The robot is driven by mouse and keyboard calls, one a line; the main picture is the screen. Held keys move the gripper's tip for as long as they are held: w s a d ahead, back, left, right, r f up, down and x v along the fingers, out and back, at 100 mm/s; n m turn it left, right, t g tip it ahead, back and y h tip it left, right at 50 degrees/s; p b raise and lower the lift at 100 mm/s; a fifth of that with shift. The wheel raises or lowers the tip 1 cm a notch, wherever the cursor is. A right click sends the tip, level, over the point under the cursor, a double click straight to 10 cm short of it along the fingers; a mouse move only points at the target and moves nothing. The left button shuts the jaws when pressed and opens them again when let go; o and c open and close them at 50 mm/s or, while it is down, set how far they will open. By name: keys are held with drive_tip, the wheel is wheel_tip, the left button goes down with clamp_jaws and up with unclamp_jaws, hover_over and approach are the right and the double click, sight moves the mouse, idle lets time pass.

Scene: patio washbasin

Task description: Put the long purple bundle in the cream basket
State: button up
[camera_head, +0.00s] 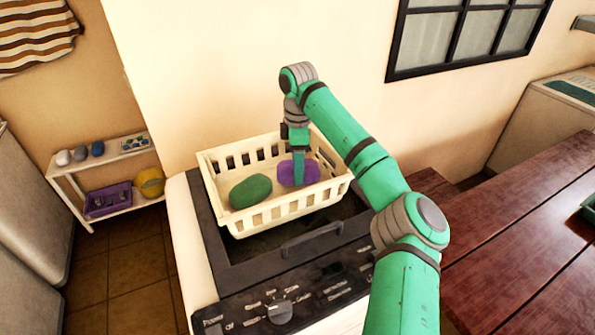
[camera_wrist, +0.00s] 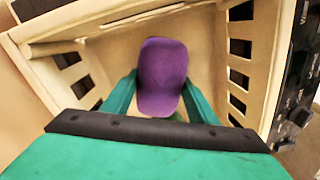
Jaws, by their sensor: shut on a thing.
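The long purple bundle (camera_head: 312,172) is inside the cream basket (camera_head: 283,212), in its right part. My gripper (camera_head: 298,178) reaches down into the basket and is shut on the bundle. In the wrist view the purple bundle (camera_wrist: 162,75) sits between my two green fingers (camera_wrist: 160,98), with the walls of the cream basket (camera_wrist: 207,45) around it. A green bundle (camera_head: 251,191) lies in the left part of the basket. Whether the purple bundle touches the basket floor cannot be told.
The basket stands on a dark-lidded washing machine (camera_head: 245,262) with a handle and knob in front. A wall is close behind. A low shelf (camera_head: 110,165) at left holds small items, a purple basket (camera_head: 107,200) and a yellow object (camera_head: 150,183). A wooden table (camera_head: 500,235) is at right.

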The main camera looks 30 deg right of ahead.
drive_tip(key=shift+f, duration=0.8)
drive_tip(key=o, duration=1.3)
drive_tip(key=shift+f, duration=0.1)
drive_tip(key=shift+c, duration=0.2)
wheel_tip(320, 180, up, 11)
drive_tip(key=shift+d+r, duration=0.1)
drive_tip(key=shift+r, duration=0.55)
drive_tip(key=shift+w, duration=0.15)
drive_tip(key=shift+s, duration=0.2)
